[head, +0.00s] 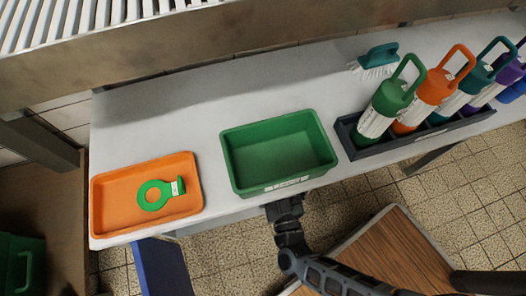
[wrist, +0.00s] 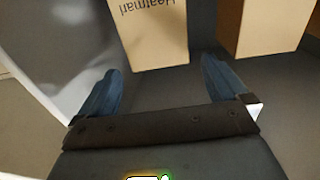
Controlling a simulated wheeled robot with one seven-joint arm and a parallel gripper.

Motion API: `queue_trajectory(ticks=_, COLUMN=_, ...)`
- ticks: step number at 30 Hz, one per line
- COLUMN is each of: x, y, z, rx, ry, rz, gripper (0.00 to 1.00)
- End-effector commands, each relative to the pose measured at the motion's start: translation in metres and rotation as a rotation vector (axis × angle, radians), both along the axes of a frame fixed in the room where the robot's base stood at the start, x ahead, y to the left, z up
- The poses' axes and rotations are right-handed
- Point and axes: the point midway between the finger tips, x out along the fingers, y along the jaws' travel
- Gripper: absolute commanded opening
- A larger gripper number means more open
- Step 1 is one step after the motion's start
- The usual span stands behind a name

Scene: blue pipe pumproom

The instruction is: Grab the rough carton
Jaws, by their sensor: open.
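Two tan cartons show in the wrist view. One carton (wrist: 152,38) with dark upside-down lettering stands at the top middle, just beyond and between my fingers. A second plain carton (wrist: 264,26) is at the upper right. I cannot tell from surface texture which is the rough one. The tops of both are cut off by the frame. My gripper (wrist: 162,68) is open, with nothing between its blue-grey fingers. In the head view my arm reaches toward the table's front edge, where the gripper's tips are not clear. No carton shows there.
A pale table (head: 235,98) holds an orange tray (head: 110,214) with a green ring-shaped item (head: 154,196), a green bin (head: 232,160), a teal brush (head: 376,62) and a dark rack (head: 362,152) of bottles. A wood-topped surface (head: 385,255) is at lower right. A pale surface (wrist: 60,45) lies left of my gripper.

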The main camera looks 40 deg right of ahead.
Motion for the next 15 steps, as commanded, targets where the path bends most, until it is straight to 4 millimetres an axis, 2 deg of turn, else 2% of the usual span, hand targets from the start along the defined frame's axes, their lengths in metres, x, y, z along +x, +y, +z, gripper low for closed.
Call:
queue_trajectory(ticks=11, x=0.030, y=-0.013, z=-0.001, rx=-0.003, ry=-0.002, rz=-0.003, gripper=1.00)
queue_trajectory(ticks=15, x=0.048, y=-0.022, z=0.000, rx=-0.003, ry=-0.003, rz=-0.002, gripper=1.00)
